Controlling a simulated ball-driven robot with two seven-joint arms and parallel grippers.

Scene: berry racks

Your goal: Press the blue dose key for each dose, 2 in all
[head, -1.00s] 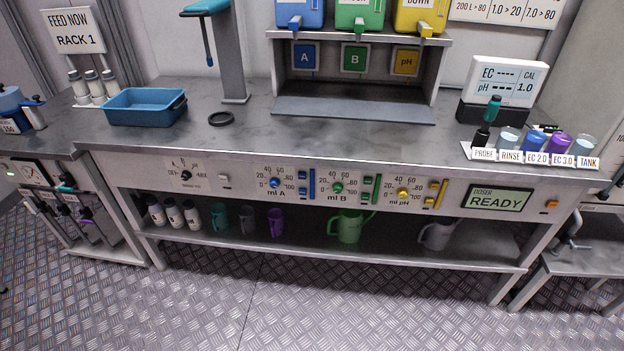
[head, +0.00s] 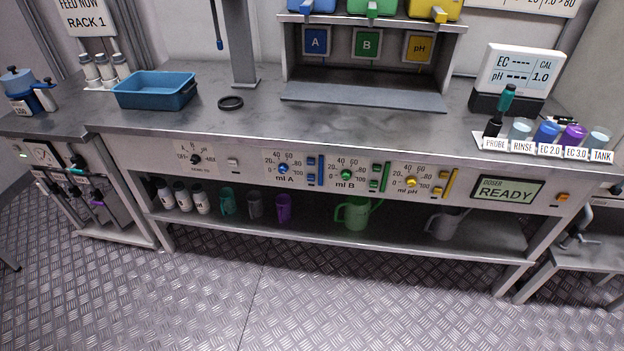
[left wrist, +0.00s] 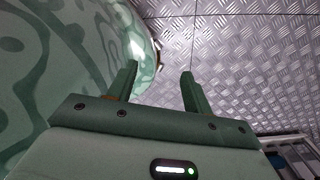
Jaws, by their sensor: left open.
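The blue dose controls sit on the bench's front panel in the head view: a blue knob (head: 283,169) marked "ml A" with a dial, and beside it a tall blue bar (head: 321,171) with small blue keys (head: 311,171) next to it. The doser display (head: 507,191) reads "READY". My left gripper (left wrist: 158,88) shows only in the left wrist view, with its two green fingers apart and nothing between them. It is over the metal floor, away from the panel. My right gripper is in neither current view.
Green and yellow control groups sit right of the blue one. A blue tray (head: 155,90) and a black ring (head: 230,103) lie on the bench top. Labelled cups (head: 547,133) stand at the right. The shelf below holds bottles and a green jug (head: 356,213). The floor in front is clear.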

